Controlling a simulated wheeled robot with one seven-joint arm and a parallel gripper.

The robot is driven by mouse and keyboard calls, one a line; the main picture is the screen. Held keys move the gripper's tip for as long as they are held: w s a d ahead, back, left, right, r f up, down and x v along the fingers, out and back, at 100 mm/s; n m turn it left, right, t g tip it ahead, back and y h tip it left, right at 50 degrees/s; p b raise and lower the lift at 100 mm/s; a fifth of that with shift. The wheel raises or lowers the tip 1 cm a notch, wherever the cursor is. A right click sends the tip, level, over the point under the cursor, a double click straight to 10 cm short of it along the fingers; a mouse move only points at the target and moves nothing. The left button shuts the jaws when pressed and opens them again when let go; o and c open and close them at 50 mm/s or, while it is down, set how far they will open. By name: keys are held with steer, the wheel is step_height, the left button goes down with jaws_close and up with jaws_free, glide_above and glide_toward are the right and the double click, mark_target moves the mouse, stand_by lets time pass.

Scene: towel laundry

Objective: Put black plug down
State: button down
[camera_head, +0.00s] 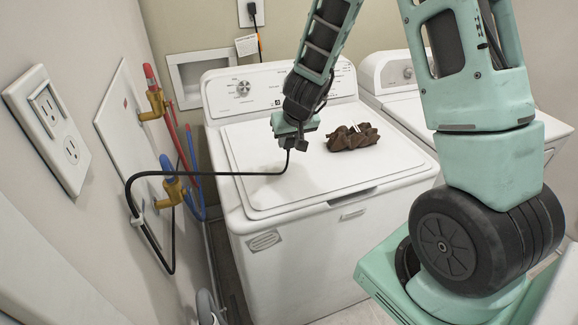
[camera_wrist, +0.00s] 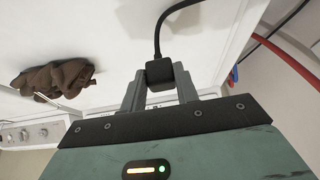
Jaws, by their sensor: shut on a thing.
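The black plug (camera_wrist: 159,74) is held between the two grey fingers of my gripper (camera_wrist: 160,90) in the wrist view. Its black cord leaves the plug on the side away from my gripper. In the head view my gripper (camera_head: 294,139) is above the lid of the front washer (camera_head: 255,190), with the plug (camera_head: 299,145) small at its tip. The cord (camera_head: 235,172) runs left from the plug through the air, past the yellow valve, to a clip on the left wall, then hangs in a loop. I cannot tell the exact gap between plug and lid.
A brown crumpled cloth or glove (camera_head: 352,137) lies on the lid, right of my gripper. A wall outlet (camera_head: 60,128) is at the left. Red and blue hoses with valves (camera_head: 172,182) are beside the washer. A second machine (camera_head: 400,80) stands at right. The lid's front is clear.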

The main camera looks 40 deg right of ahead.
steer(key=shift+f+b, duration=0.6)
steer(key=shift+f, duration=2.9)
steer(key=shift+f+b, duration=0.45)
steer(key=shift+f, duration=0.05)
steer(key=shift+f, duration=0.15)
steer(key=c, duration=1.1)
jaws_free()
steer(key=shift+o, duration=0.2)
